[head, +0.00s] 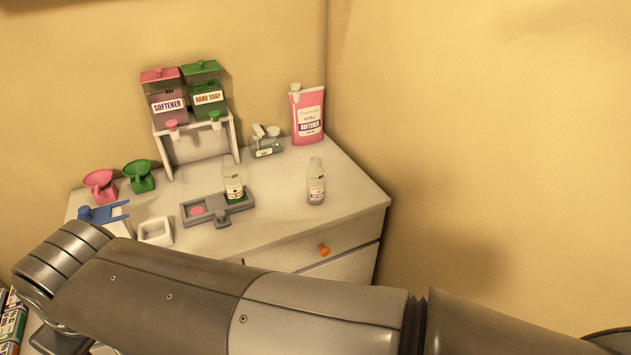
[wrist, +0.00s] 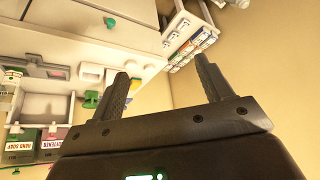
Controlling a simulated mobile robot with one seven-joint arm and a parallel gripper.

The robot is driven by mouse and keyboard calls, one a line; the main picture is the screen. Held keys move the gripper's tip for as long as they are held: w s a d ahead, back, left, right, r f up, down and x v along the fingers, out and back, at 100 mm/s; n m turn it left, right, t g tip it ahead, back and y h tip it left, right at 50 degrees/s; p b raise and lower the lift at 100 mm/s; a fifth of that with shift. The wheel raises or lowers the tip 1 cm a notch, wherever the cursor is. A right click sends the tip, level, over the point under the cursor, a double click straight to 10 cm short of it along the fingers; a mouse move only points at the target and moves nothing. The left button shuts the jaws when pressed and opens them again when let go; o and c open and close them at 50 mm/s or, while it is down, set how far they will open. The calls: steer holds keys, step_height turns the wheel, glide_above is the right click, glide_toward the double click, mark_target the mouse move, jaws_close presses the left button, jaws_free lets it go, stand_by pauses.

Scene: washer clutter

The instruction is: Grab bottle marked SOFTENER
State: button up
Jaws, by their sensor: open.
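A small clear bottle (head: 316,183) stands upright on the right of the white counter; its label print is too small to read surely. A pink pouch (head: 308,115) marked SOFTENER stands at the back right. A pink-lidded dispenser (head: 168,106) marked SOFTENER sits on a white stand; it also shows in the wrist view (wrist: 52,143). My gripper (wrist: 160,70) is open, with nothing between its fingers, away from the bottles. The head view does not clearly show its fingers.
A green HAND SOAP dispenser (head: 207,98) is beside the softener one. Pink (head: 101,185) and green (head: 139,176) funnels, a blue holder (head: 101,212), a white square dish (head: 156,231) and the grey tray (head: 192,218) crowd the counter's left. Its right front is clear.

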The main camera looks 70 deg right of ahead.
steer(key=w+d+r+m+g, duration=0.1)
steer(key=w+d+r+m, duration=0.15)
steer(key=d+m, duration=0.4)
steer(key=w+d+r+m+g+h, duration=0.1)
steer(key=w+d+r+m, duration=0.1)
steer(key=w+d+m, duration=0.45)
steer(key=d+r+m, duration=0.2)
steer(key=d+m, duration=0.2)
steer(key=d, duration=0.5)
steer(key=m+g+y, duration=0.1)
steer(key=m+g, duration=0.3)
steer(key=m, duration=1.9)
glide_toward(315, 167)
steer(key=d, duration=0.2)
steer(key=shift+m, duration=0.3)
steer(key=f, duration=0.5)
steer(key=shift+s+f, duration=0.1)
steer(key=shift+s, duration=0.1)
steer(key=shift+w+a+f, duration=0.1)
steer(key=shift+f, duration=0.85)
steer(key=shift+w+a+f, duration=0.1)
steer(key=shift+f, duration=0.9)
steer(key=shift+w+a+f, duration=0.1)
steer(key=shift+w+f, duration=0.05)
steer(key=shift+f, duration=0.8)
